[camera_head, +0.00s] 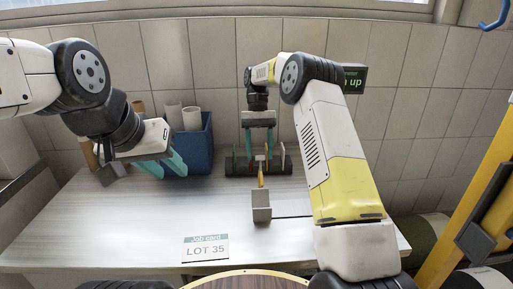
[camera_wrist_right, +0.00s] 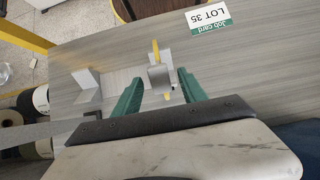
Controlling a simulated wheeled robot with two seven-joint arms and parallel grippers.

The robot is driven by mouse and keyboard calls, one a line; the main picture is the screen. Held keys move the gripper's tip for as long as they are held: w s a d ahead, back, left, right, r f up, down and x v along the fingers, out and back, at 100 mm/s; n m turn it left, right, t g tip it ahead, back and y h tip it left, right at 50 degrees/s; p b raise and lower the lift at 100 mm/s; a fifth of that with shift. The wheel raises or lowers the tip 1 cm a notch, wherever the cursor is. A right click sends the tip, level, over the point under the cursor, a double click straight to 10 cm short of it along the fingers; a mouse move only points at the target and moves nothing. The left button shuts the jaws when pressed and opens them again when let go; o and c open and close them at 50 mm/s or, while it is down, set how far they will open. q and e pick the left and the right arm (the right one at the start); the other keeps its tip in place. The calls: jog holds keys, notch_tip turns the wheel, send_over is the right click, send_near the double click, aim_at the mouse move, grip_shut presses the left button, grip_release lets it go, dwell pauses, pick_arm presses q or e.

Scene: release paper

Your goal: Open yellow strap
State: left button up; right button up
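The yellow strap (camera_head: 261,182) is a short narrow strip in front of the dark roller (camera_head: 232,167), at the back middle of the table. It also shows in the right wrist view (camera_wrist_right: 155,50), beside a small grey piece. My right gripper (camera_head: 259,153) points down over the roller. Its teal fingers are apart in the right wrist view (camera_wrist_right: 158,80), with the grey piece and part of the strap between them; I cannot tell whether they touch. My left gripper (camera_head: 167,168) has teal fingers apart and empty, in front of the blue bin.
A grey block (camera_head: 261,207) stands in front of the strap. A blue bin (camera_head: 200,155) with rolls (camera_head: 191,118) stands at the back left. A job card (camera_head: 205,249) reading LOT 35 lies at the front. The table (camera_head: 110,230) is clear at the left front.

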jog(key=shift+r, duration=0.45)
notch_tip(320, 180, up, 3)
jog(key=shift+f, duration=0.2)
jog(key=s+a+r, duration=0.1)
jog(key=s, duration=1.5)
jog(key=shift+a+r, duration=0.2)
jog(key=shift+a, duration=0.1)
